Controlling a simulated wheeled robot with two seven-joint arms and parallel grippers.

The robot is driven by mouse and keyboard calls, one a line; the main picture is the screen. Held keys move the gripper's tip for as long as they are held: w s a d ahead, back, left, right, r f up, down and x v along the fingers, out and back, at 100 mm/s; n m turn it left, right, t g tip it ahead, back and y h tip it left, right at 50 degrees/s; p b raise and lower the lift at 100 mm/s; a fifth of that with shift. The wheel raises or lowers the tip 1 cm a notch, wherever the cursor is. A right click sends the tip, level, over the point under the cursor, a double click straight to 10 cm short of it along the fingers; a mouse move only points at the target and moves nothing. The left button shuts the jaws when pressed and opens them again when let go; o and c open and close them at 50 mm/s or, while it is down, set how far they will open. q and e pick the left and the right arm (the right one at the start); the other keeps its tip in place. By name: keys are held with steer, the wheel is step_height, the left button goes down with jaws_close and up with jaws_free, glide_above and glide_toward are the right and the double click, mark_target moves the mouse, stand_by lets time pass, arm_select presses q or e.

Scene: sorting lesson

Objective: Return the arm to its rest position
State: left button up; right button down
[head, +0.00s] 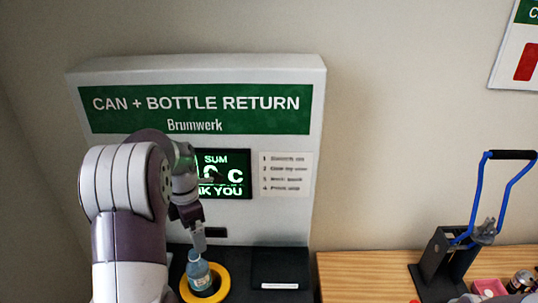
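My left arm comes in from the left, in front of the return machine (318,150). Its gripper (198,247) points down at the top of a blue-grey bottle (199,273). The bottle stands within a yellow ring (222,286) on the machine's dark ledge. The fingertips overlap the bottle's top in the picture; I cannot tell whether they touch or grip it. My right gripper is not in view.
The screen (236,174), partly hidden by my arm, shows green text with "SUM" and "YOU". A dark flat panel (280,268) lies right of the ring. On the wooden counter (352,277) stand a blue-handled device (445,262) and a pink container (488,287).

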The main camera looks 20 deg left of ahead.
arm_select(q)
steer(key=shift+w+m, duration=0.25)
steer(key=shift+m, duration=0.65)
steer(key=s+d+f+m+b, duration=0.3)
steer(key=d+m, duration=0.3)
steer(key=m, duration=0.2)
steer(key=s+d+f+m+t+b, duration=0.1)
steer(key=s+d+f+m+b, duration=0.2)
steer(key=m, duration=0.6)
steer(key=s+d+f+m+b, duration=0.3)
steer(key=s+d+f+m, duration=0.3)
steer(key=d+m, duration=0.3)
steer(key=shift+s+f, duration=0.4)
steer(key=shift+s, duration=0.55)
